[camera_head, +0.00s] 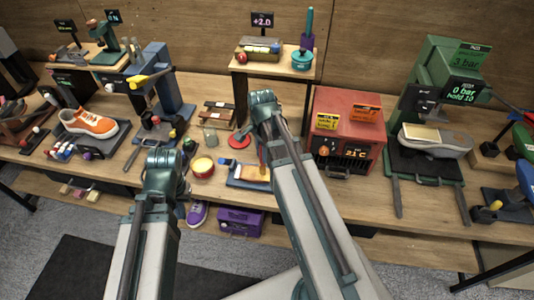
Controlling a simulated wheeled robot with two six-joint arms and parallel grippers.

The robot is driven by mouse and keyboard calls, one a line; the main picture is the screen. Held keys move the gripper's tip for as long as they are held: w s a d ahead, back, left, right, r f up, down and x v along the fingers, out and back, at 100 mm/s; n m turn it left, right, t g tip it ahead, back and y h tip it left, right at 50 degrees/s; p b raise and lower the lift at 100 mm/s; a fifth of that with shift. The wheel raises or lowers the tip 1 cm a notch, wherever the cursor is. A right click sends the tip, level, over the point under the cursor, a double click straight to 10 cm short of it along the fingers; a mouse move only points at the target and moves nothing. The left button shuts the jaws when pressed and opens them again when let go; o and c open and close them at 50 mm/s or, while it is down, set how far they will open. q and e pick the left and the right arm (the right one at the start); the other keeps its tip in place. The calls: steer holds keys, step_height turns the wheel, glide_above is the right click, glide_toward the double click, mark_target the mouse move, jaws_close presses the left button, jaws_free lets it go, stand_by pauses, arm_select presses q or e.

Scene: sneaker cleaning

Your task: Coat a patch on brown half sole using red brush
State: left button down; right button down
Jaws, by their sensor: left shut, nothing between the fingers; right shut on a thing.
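The brown half sole (240,187) lies on a small blue tray (231,180) at the bench's front edge, partly hidden by my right arm. A thin upright piece with red and orange on it (263,158), seemingly the red brush, shows beside my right arm over the tray's right end. My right gripper is mostly hidden behind its own arm and is shut on this piece. I cannot tell whether the bristles touch the sole. My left gripper (168,160) is shut and empty near the front edge, left of the tray; its fingertips are hard to make out.
A red-rimmed pot (203,167) with yellowish contents stands left of the tray. A red disc (239,140) lies behind it. A red oven-like box (346,130) and a green press (440,85) stand right. An orange sneaker (91,122) sits left.

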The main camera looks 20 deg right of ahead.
steer(key=shift+a, duration=0.1)
steer(key=shift+w+a, duration=0.55)
steer(key=shift+a, duration=0.25)
steer(key=shift+w+a, duration=0.55)
steer(key=shift+a, duration=0.25)
steer(key=shift+w+a, duration=0.6)
steer(key=shift+a, duration=0.25)
steer(key=shift+w+a, duration=0.6)
steer(key=shift+a, duration=0.25)
steer(key=d, duration=0.1)
steer(key=s+d, duration=0.1)
steer(key=d, duration=0.2)
steer(key=shift+s+r, duration=0.1)
steer(key=shift+s, duration=0.2)
steer(key=shift+d, duration=0.1)
